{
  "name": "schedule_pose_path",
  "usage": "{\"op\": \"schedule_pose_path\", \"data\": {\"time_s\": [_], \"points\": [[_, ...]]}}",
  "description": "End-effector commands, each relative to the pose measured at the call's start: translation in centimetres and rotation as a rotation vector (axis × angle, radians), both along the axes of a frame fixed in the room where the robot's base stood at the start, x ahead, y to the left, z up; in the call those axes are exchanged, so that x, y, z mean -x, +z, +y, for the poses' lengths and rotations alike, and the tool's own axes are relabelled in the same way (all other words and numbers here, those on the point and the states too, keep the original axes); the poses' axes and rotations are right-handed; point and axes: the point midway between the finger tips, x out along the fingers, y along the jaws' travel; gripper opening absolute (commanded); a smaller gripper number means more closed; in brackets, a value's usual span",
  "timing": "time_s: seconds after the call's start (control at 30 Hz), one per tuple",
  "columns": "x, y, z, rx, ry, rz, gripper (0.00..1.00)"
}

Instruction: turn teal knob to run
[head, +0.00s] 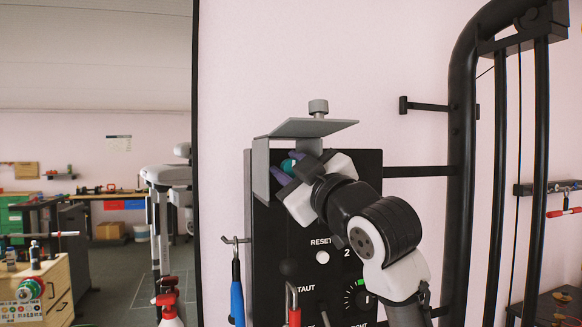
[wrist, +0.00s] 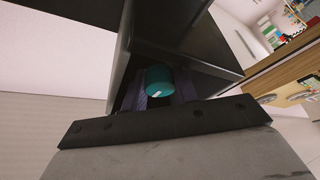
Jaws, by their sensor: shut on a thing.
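The teal knob (head: 288,166) is near the top of a black control panel (head: 350,215), under a grey metal hood. Most of it is hidden behind my gripper in the head view. In the wrist view the teal knob (wrist: 160,80) sits between the two dark finger pads, with a small pale mark on its near edge. My gripper (head: 293,172) reaches in under the hood and is shut on the knob, with purple fingers on either side. The gripper also shows in the wrist view (wrist: 162,92). Any run label beside the knob is hidden.
The grey hood (head: 305,128) with a bolt on top overhangs my gripper closely. Lower on the panel are a white RESET button (head: 322,257) and a dial (head: 361,297) with a green mark. A blue-handled tool (head: 237,300) hangs left. A black frame (head: 462,150) stands right.

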Motion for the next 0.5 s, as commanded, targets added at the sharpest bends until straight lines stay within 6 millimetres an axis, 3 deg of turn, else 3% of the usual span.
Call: {"op": "schedule_pose_path", "data": {"time_s": [0.5], "points": [[0.01, 0.03, 0.01, 0.13, -0.001, -0.043, 0.06]]}}
